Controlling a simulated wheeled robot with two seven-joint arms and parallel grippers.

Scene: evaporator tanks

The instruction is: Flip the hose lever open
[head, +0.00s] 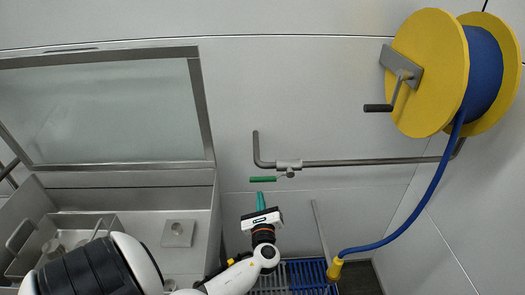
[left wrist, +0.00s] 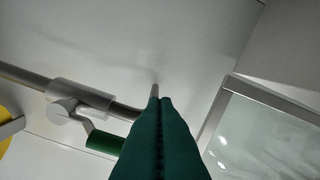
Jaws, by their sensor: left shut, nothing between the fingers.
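The hose lever is a short handle with a green grip (head: 263,179), joined to a valve (head: 289,166) on a grey wall pipe (head: 375,162). In the head view the grip points left, roughly along the pipe. My left gripper (head: 261,202) is shut and empty, its green fingers pointing up just below the grip. In the left wrist view the shut fingers (left wrist: 160,105) fill the lower middle. There the green grip (left wrist: 103,142) lies just left of the fingers, with the valve (left wrist: 75,104) further left. I cannot tell if the fingers touch the grip. My right gripper is not in view.
A yellow reel (head: 430,75) with blue hose (head: 437,180) hangs on the wall at the right. The hose runs down to a yellow nozzle (head: 334,269). A metal tank with a framed glass panel (head: 105,108) stands at the left. The wall around the lever is clear.

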